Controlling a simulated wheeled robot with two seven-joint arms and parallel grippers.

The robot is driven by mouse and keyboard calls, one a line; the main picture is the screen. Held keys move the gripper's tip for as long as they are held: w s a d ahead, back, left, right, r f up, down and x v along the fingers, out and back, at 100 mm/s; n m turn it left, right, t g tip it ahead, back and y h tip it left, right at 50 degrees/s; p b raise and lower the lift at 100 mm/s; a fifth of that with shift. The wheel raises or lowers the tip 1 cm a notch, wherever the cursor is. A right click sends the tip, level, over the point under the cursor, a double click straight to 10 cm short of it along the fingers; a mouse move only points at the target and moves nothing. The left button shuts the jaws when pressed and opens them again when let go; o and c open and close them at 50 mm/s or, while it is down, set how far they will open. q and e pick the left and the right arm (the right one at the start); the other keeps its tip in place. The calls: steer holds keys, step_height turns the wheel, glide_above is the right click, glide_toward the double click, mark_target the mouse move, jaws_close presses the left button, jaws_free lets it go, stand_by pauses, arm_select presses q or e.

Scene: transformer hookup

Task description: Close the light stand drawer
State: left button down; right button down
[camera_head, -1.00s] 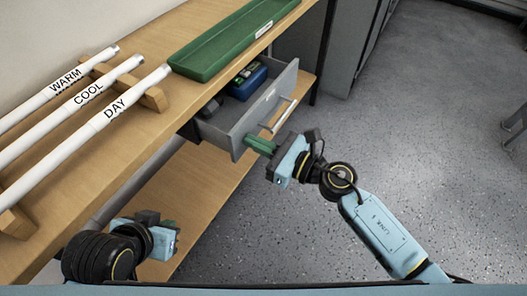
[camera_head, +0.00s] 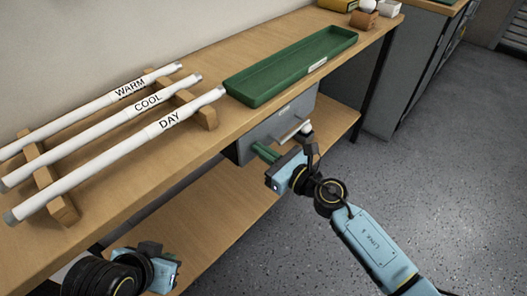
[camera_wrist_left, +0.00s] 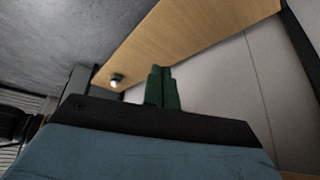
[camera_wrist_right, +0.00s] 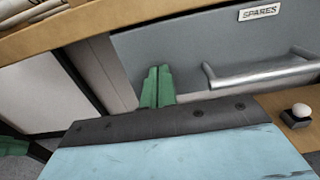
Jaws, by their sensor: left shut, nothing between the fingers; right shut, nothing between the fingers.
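The grey drawer (camera_head: 284,122) sits under the wooden bench top, and its inside is hidden in the head view. In the right wrist view the drawer front (camera_wrist_right: 200,52) carries a SPARES label (camera_wrist_right: 259,12) and a metal bar handle (camera_wrist_right: 265,75). I cannot tell whether the front is fully flush. My right gripper (camera_head: 264,152) is shut and empty at the lower left part of the drawer front; its green fingers (camera_wrist_right: 157,87) are beside the handle's left end, touching or very near the front. My left gripper (camera_head: 160,255) is shut and empty, low at the left, away from the drawer.
A long green tray (camera_head: 290,68) lies on the bench above the drawer. Three white tubes marked WARM, COOL and DAY (camera_head: 130,150) rest on wooden racks to the left. A lower shelf (camera_head: 215,205) runs beneath the bench. The grey floor (camera_head: 440,180) at right is open.

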steer(key=shift+w+a+r, duration=0.1)
steer(key=shift+a+r, duration=0.1)
arm_select(q)
steer(key=shift+w+d+r+t, duration=0.25)
steer(key=shift+w+d+t, duration=0.15)
steer(key=shift+w, duration=0.2)
arm_select(e)
steer(key=v, duration=1.4)
steer(key=shift+d+f, duration=0.2)
